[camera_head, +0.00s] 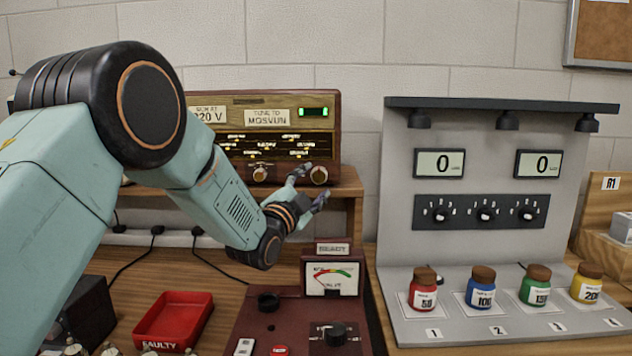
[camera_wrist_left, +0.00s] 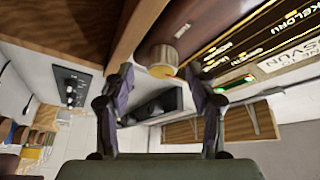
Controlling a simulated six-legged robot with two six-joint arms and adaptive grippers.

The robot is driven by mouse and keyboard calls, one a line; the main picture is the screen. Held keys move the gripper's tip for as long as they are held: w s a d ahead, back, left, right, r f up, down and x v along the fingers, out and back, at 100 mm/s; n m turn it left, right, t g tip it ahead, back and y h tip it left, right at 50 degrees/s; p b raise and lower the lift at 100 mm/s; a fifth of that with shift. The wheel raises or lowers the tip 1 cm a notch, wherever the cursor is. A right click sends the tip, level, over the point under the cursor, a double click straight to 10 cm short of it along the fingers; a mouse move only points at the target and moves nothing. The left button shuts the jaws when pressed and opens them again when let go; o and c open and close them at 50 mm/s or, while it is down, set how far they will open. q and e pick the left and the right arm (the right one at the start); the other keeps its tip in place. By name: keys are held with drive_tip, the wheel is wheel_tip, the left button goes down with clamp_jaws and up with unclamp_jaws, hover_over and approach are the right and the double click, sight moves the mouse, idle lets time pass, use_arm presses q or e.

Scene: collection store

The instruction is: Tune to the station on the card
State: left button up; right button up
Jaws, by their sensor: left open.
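A wooden radio (camera_head: 222,100) stands on a shelf at the back. Its card (camera_head: 267,117) reads "TUNE TO MOSVUN". A green-lit indicator (camera_head: 314,112) sits top right, above a dark dial with lit station names. A left knob (camera_head: 260,173) and a right knob (camera_head: 319,175) are on its lower front. My left gripper (camera_head: 311,184) is open and empty, close to the right knob. In the left wrist view a knob (camera_wrist_left: 163,57) shows between and just beyond the open fingertips (camera_wrist_left: 160,75); I cannot tell whether they touch it. My right gripper is not in view.
A tester (camera_head: 333,278) with a meter stands in front of the radio's shelf (camera_head: 347,184). A red tray (camera_head: 174,316) lies at the lower left. A grey panel (camera_head: 400,240) with displays, knobs and several coloured jars is at the right. A second card (camera_head: 207,114) reads "220 V".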

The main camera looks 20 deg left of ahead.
use_arm(q)
drive_tip(key=shift+w+a, duration=0.15)
drive_tip(key=shift+w, duration=0.55)
drive_tip(key=shift+s+d+r, duration=0.25)
drive_tip(key=shift+d+r, duration=0.1)
drive_tip(key=shift+r, duration=0.15)
drive_tip(key=shift+w+a+f, duration=0.1)
drive_tip(key=shift+w+f, duration=0.2)
drive_tip(key=shift+w, duration=0.05)
drive_tip(key=shift+c, duration=0.5)
drive_tip(key=shift+w+a+f, duration=0.1)
drive_tip(key=shift+c, duration=0.6)
drive_tip(key=shift+s+r, duration=0.3)
drive_tip(key=shift+s, duration=0.05)
drive_tip(key=c, duration=0.9)
